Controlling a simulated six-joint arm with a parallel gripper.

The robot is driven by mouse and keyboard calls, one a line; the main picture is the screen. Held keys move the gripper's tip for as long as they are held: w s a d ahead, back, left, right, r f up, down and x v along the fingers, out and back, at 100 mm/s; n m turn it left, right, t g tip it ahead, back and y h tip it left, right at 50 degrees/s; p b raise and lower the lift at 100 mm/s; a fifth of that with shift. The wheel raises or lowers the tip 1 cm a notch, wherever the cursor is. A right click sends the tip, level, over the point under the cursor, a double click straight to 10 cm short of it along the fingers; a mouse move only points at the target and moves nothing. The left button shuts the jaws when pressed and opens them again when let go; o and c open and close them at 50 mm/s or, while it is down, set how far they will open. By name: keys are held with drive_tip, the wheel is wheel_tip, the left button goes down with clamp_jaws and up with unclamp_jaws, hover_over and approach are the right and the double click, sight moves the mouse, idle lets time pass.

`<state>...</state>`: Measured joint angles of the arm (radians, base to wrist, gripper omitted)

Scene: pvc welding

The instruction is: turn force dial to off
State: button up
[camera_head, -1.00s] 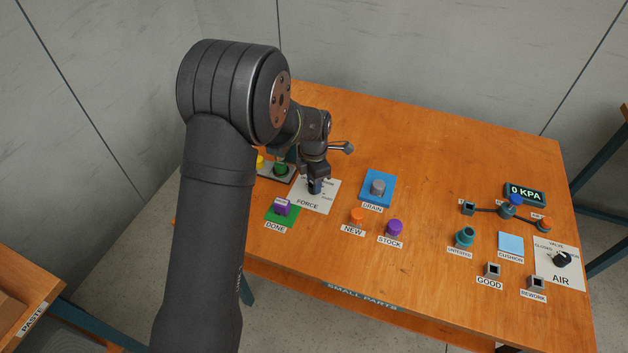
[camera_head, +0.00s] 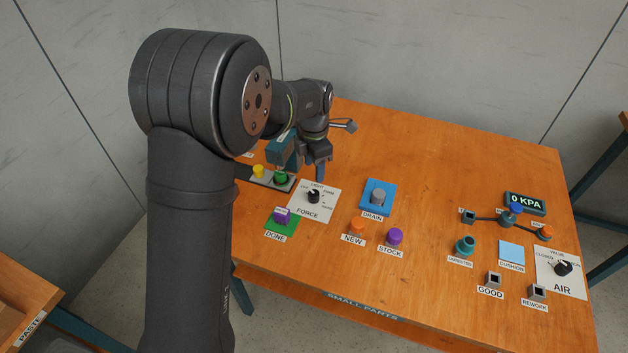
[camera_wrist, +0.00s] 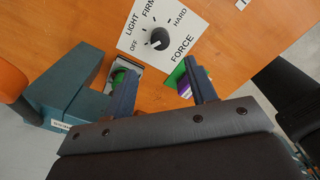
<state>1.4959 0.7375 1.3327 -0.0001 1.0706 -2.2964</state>
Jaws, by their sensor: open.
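The force dial (camera_head: 313,196) is a black knob on a white plate (camera_head: 325,211) marked FORCE. It also shows in the wrist view (camera_wrist: 160,38), with OFF, LIGHT, FIRM and HARD printed around it. A small white mark on the knob appears to face the OFF side, though it is small to read. My gripper (camera_head: 319,172) is above and behind the dial, apart from it. In the wrist view my gripper (camera_wrist: 159,72) has its two fingers spread with nothing between them, and the dial is beyond the fingertips.
A purple block (camera_head: 282,215) sits on the green DONE pad. The blue DRAIN pad (camera_head: 368,207) is to the right.

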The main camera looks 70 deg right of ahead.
wheel_tip(320, 180, up, 8)
drive_tip(key=f, duration=0.1)
hover_over(314, 193)
drive_tip(key=shift+r, duration=0.2)
wheel_tip(314, 193, down, 18)
drive_tip(key=shift+r, duration=0.25)
idle(0.4)
